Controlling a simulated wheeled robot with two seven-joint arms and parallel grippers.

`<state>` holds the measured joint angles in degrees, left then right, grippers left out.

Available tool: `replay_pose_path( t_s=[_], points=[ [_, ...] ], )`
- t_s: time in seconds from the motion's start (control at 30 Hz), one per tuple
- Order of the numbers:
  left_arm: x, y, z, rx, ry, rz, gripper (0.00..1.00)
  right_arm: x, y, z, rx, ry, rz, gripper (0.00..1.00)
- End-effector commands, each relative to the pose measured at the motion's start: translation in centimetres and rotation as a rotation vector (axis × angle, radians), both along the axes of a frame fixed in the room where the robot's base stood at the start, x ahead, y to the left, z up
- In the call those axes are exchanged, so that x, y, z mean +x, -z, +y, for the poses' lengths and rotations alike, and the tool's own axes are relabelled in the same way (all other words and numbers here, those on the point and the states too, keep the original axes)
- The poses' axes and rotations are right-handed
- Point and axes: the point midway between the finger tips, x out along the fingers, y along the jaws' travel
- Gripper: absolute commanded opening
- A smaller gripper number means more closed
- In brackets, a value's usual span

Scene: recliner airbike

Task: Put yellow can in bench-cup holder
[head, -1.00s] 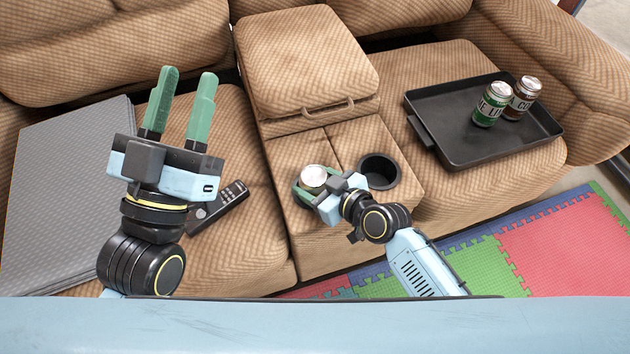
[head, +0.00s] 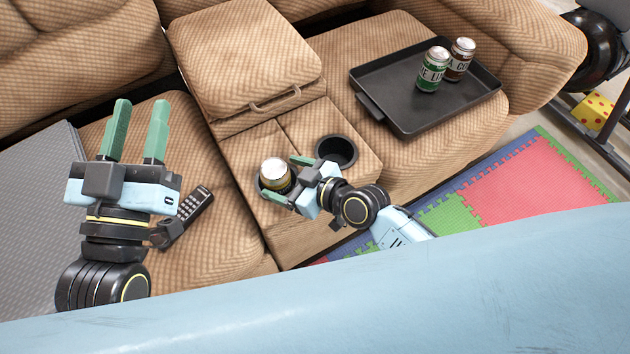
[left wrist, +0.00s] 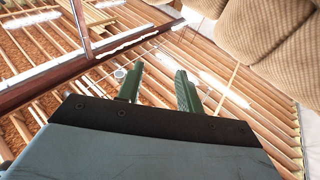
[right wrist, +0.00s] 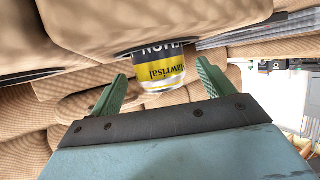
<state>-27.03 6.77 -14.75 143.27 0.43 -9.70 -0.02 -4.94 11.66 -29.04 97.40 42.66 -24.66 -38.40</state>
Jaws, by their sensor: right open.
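The yellow can (head: 274,173), with a silver top and dark band, stands in the left cup holder of the console between the seats; its lower part is hidden. The right cup holder (head: 337,151) is empty. My right gripper (head: 284,178) is open at the can, with its fingers on either side. In the right wrist view the can (right wrist: 164,69) appears just beyond the fingertips of the right gripper (right wrist: 162,75), with gaps at both sides. My left gripper (head: 139,112) is open and empty, raised over the left seat; its spread fingers also show in the left wrist view (left wrist: 160,75).
A black tray (head: 385,88) on the right seat holds a green can (head: 432,70) and a brown can (head: 459,60). A remote (head: 195,205) lies on the left seat. The console lid (head: 245,50) stands behind the holders. A foam mat (head: 520,185) covers the floor at right.

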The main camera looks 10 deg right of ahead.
Motion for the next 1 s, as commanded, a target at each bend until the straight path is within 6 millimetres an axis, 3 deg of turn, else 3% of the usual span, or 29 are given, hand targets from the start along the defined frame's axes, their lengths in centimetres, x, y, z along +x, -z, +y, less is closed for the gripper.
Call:
replay_pose_path(
  t_s=[0.27, 0.6, 0.87, 1.0],
  points=[
    [0.6, 4.8, 0.8, 0.092, -0.02, 0.293, 0.36, -2.3, -1.4, -2.3, -0.003, -0.002, 0.001, 0.81],
    [-0.8, 10.1, 2.2, 0.181, -0.043, 0.608, 0.36, -4.9, -2.9, -4.8, -0.002, -0.002, 0.0, 0.81],
    [-1.5, 11.7, 2.7, 0.208, -0.051, 0.705, 0.36, -5.7, -3.9, -5.3, 0.007, 0.003, -0.001, 0.81],
    [-1.6, 11.8, 2.8, 0.209, -0.05, 0.712, 0.36, -6.1, -7.5, -4.8, 0.022, 0.048, -0.002, 0.81]
  ],
)
